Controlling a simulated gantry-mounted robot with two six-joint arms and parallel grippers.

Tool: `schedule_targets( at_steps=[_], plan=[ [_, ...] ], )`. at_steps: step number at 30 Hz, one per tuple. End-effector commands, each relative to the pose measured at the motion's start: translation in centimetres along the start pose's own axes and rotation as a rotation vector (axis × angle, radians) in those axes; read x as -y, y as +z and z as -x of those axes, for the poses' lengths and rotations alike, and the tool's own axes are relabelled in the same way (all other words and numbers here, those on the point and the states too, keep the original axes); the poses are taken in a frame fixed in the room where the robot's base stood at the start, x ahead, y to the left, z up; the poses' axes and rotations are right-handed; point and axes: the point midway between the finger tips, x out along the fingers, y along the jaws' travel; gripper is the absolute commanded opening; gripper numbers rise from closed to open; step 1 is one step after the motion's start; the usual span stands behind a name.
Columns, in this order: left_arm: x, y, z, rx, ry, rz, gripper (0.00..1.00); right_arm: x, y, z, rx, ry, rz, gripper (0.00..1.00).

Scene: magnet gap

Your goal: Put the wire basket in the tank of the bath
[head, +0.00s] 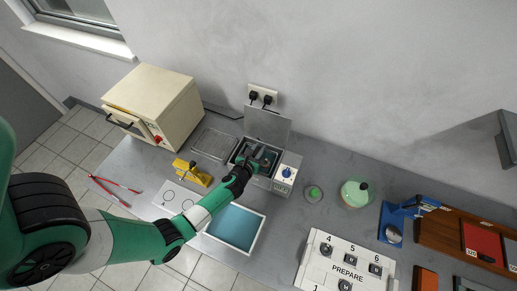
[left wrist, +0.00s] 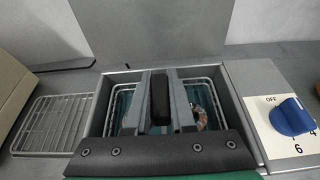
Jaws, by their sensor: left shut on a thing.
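The bath (head: 285,162) is a grey box with its lid (head: 267,125) raised at the back and a blue dial on its right side. The wire basket (left wrist: 206,88) is inside the tank (left wrist: 100,114), with its rim near the tank's top edge in the left wrist view. My left gripper (left wrist: 160,90) is over the tank, shut on the basket's dark handle. A small brownish thing (left wrist: 198,118) shows in the basket. Whether the basket rests on the tank floor is hidden. My right gripper is in neither view.
A wire rack (head: 213,143) lies left of the bath, beside a cream oven (head: 155,100). A yellow device (head: 192,172) and a blue-filled tray (head: 236,226) stand in front. A green-based flask (head: 355,192) is to the right. A numbered PREPARE board (head: 345,262) lies at the front right.

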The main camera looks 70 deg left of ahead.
Motion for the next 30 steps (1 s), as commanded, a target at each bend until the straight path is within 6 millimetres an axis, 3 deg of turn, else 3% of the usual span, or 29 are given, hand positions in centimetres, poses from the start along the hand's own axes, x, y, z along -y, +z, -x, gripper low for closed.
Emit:
schedule_targets(
  at_steps=[2,3,8,17,21,30],
  plan=[
    [0.0,0.1,0.0,0.002,-0.001,0.000,0.00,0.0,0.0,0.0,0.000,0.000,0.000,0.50],
    [0.0,0.0,0.0,0.000,0.000,0.000,0.24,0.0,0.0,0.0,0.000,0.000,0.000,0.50],
    [0.0,0.0,0.0,0.000,0.000,0.000,0.52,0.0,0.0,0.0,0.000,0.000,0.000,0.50],
    [0.0,0.2,0.1,0.000,0.000,0.000,0.52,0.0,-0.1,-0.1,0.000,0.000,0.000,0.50],
    [0.0,1.8,0.8,0.001,0.000,0.000,0.52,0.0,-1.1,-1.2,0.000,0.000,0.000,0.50],
    [0.1,1.2,8.2,-0.001,-0.005,-0.003,0.52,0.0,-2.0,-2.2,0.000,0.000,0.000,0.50]
  ],
)
